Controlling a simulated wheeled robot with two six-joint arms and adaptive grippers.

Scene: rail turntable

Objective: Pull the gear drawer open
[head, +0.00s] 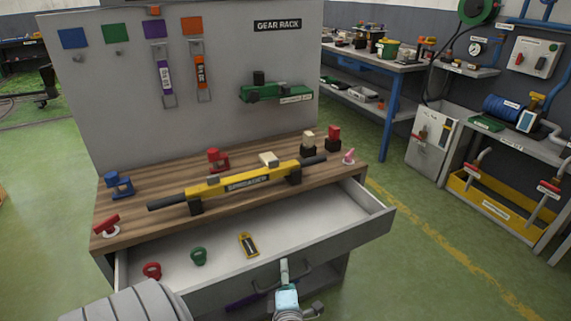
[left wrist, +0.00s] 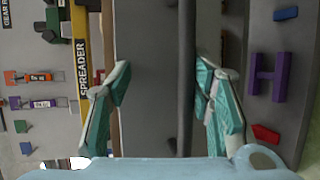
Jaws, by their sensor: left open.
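The gear drawer (head: 330,222) stands pulled out from under the wooden top of the gear rack bench. Its pale tray holds a red padlock (head: 152,270), a green padlock (head: 199,256) and a yellow device (head: 249,244). The dark bar handle (head: 297,270) is on its grey front. My left gripper (head: 285,268) is at the handle. In the left wrist view, the teal fingers of the left gripper (left wrist: 164,88) are spread apart, with the handle bar (left wrist: 187,80) between them, nearer one finger. I cannot tell whether they touch it. My right gripper is not in view.
A yellow spreader bar (head: 225,186) lies on the bench top (head: 130,222) among several small coloured clamps and blocks. A purple H-shaped piece (left wrist: 268,75) lies below the drawer. Green floor is free to the right, before a side bench with yellow bin (head: 490,205).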

